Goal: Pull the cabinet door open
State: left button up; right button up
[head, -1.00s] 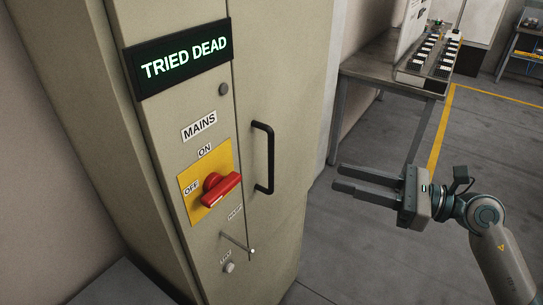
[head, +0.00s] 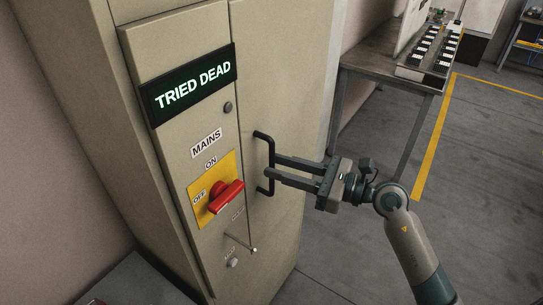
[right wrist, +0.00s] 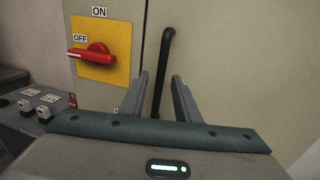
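The cabinet door (head: 292,80) is a beige panel that looks shut, flush with the cabinet front. Its black bar handle (head: 271,147) stands upright near the door's left edge. My right gripper (head: 272,167) reaches in from the right with its fingertips at the handle. In the right wrist view the handle (right wrist: 166,60) runs down between the two spread fingers (right wrist: 161,78), with a gap visible on each side. The right gripper is open and holds nothing. The handle's middle is partly hidden by the fingers in the head view. My left gripper is not in view.
Left of the door, the cabinet panel has a "TRIED DEAD" sign (head: 190,85), a red switch (head: 226,197) pointing to OFF and a small lever (head: 240,243). A metal bench (head: 375,55) stands at the back right. The floor (head: 340,260) right of the cabinet is clear.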

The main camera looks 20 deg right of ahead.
jog(key=shift+p+x, duration=0.4)
jog(key=shift+x, duration=1)
grip_shut()
